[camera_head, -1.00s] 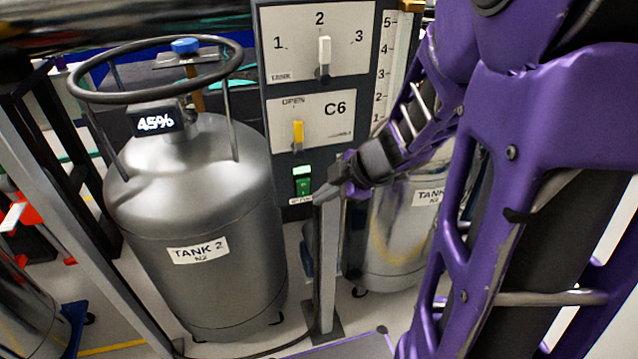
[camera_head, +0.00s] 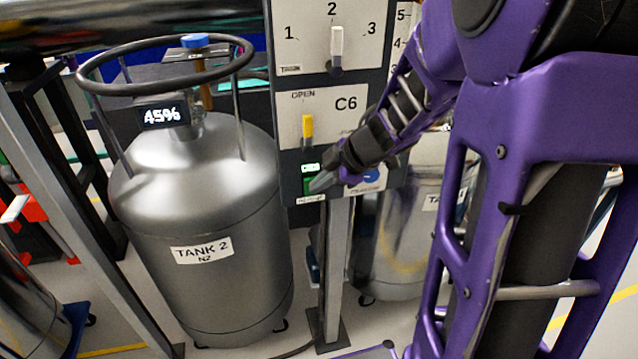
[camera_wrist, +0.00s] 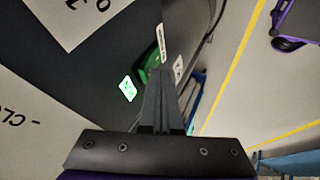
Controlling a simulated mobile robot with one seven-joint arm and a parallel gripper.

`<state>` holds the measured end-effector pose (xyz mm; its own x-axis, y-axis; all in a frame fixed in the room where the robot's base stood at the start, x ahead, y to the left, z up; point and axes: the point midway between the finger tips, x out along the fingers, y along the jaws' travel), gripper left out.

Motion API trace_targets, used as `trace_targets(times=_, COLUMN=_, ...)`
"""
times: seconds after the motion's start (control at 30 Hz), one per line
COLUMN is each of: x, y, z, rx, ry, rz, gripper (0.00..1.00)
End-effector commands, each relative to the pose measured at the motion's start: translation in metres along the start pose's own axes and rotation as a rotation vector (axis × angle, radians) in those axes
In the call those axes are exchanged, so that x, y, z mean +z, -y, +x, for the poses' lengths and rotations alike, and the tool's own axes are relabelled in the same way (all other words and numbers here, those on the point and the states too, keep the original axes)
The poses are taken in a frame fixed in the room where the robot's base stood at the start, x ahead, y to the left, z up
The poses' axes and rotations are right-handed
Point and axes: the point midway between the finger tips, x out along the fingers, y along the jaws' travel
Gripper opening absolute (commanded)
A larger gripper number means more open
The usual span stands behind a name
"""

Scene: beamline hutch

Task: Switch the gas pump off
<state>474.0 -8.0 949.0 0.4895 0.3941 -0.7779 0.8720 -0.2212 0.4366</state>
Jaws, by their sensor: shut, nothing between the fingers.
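The gas pump switch (camera_head: 308,183) is a green rocker low on the dark control panel (camera_head: 288,158). A small lit green display (camera_head: 310,168) sits just above it, and a white label (camera_head: 310,199) sits below it. My gripper (camera_head: 318,185) is shut and empty, with its tips at the switch and covering part of it. In the wrist view the shut fingers (camera_wrist: 162,80) point at the green switch (camera_wrist: 151,62), with the lit display (camera_wrist: 128,88) to their left. I cannot tell whether the tips touch the switch. The label's text is too small to read.
Above the switch are a yellow lever (camera_head: 307,128) on the C6 plate and a white-handled selector (camera_head: 336,45) at 2. A grey tank (camera_head: 215,290) marked TANK 2, reading 45%, stands left. A metal post (camera_head: 337,270) stands below the panel. A blue round knob (camera_head: 369,176) is right.

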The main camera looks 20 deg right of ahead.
Motion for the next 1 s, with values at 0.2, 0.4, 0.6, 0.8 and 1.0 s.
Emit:
trace_targets(times=0.2, x=-0.001, y=-0.005, z=0.001, rx=0.0, ry=-0.001, rz=-0.001, gripper=0.0)
trace_targets(times=0.4, x=-0.001, y=-0.005, z=0.0, rx=0.0, ry=-0.001, rz=-0.001, gripper=0.0)
trace_targets(times=0.6, x=-0.004, y=-0.008, z=-0.004, rx=0.0, ry=-0.001, rz=0.0, gripper=0.0)
trace_targets(times=0.8, x=-0.007, y=-0.011, z=-0.01, rx=-0.001, ry=-0.001, rz=0.001, gripper=0.0)
trace_targets(times=1.0, x=-0.009, y=-0.012, z=-0.012, rx=0.0, ry=-0.001, rz=-0.001, gripper=0.0)
